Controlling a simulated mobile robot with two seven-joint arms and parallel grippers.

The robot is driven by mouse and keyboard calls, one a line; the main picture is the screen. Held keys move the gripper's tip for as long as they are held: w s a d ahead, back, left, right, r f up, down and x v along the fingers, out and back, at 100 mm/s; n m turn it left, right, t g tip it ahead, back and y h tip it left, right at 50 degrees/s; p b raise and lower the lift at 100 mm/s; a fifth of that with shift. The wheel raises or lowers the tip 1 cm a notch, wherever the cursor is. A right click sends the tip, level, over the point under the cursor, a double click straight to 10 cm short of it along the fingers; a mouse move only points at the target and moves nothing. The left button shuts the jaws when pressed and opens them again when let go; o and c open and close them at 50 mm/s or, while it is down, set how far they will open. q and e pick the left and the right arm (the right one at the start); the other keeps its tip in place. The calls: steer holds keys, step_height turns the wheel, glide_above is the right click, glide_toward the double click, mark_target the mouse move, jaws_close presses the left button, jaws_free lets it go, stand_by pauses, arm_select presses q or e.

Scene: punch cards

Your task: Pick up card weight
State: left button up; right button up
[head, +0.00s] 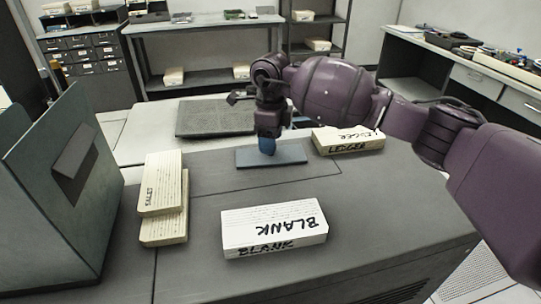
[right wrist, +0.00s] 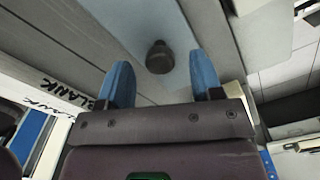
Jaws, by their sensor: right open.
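The card weight is a flat blue-grey plate (head: 290,155) lying on the grey machine top in the head view. In the right wrist view its dark round knob (right wrist: 159,57) shows, a little beyond the gap between my fingertips. My right gripper (head: 267,146) points down over the plate, and in the head view its blue fingers hide the knob. In the right wrist view the gripper (right wrist: 162,80) is open, with the blue fingers apart and nothing between them. My left gripper is not in view.
A BLANK card stack (head: 273,224) lies in front, SALES stacks (head: 161,185) at left, and a LEDGER stack (head: 347,140) just right of the weight. A dark mat (head: 215,118) lies behind. A grey-green panel (head: 55,200) stands at far left.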

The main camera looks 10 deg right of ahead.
step_height(320, 180, down, 2)
steer(key=shift+f, duration=0.1)
steer(key=shift+c, duration=0.4)
steer(key=c, duration=1)
jaws_close()
steer(key=shift+r, duration=0.2)
